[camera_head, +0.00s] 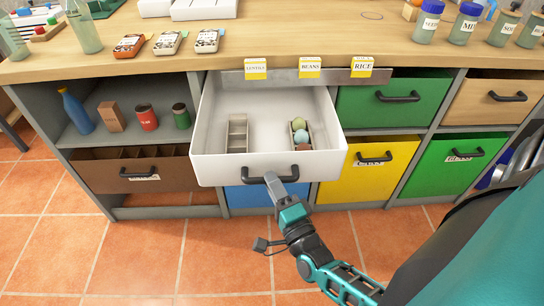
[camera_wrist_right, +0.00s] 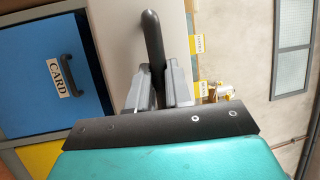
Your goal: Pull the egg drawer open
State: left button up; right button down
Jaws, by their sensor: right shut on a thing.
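The white drawer (camera_head: 222,168) stands pulled out from the cabinet in the head view, with several round eggs (camera_head: 300,132) in a small holder inside on the right. A second small divided holder (camera_head: 238,134) sits inside near the middle. My right gripper (camera_head: 272,182) is shut on the drawer's dark handle (camera_head: 252,180) at the front. In the right wrist view the dark handle (camera_wrist_right: 152,38) runs between the fingers of the gripper (camera_wrist_right: 158,85). My left gripper is not in view.
Other drawers surround it: brown (camera_head: 100,172) at left, green (camera_head: 380,112) and yellow (camera_head: 345,186) at right, blue (camera_head: 250,197) below. Jars (camera_head: 428,22) and tins (camera_head: 168,43) stand on the wooden counter (camera_head: 300,40). Tiled floor (camera_head: 140,255) in front is clear.

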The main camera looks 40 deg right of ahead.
jog(key=shift+s+a+p, duration=0.15)
jog(key=shift+s+a, duration=0.4)
jog(key=shift+s, duration=0.35)
jog(key=shift+s+a+p, duration=0.15)
jog(key=shift+s+a, duration=0.35)
jog(key=shift+s, duration=0.35)
jog(key=c, duration=1.1)
grip_release()
jog(key=shift+o, duration=0.2)
jog(key=shift+s, duration=0.1)
jog(key=v, duration=1.2)
jog(key=shift+s, duration=0.35)
jog(key=shift+f, duration=0.1)
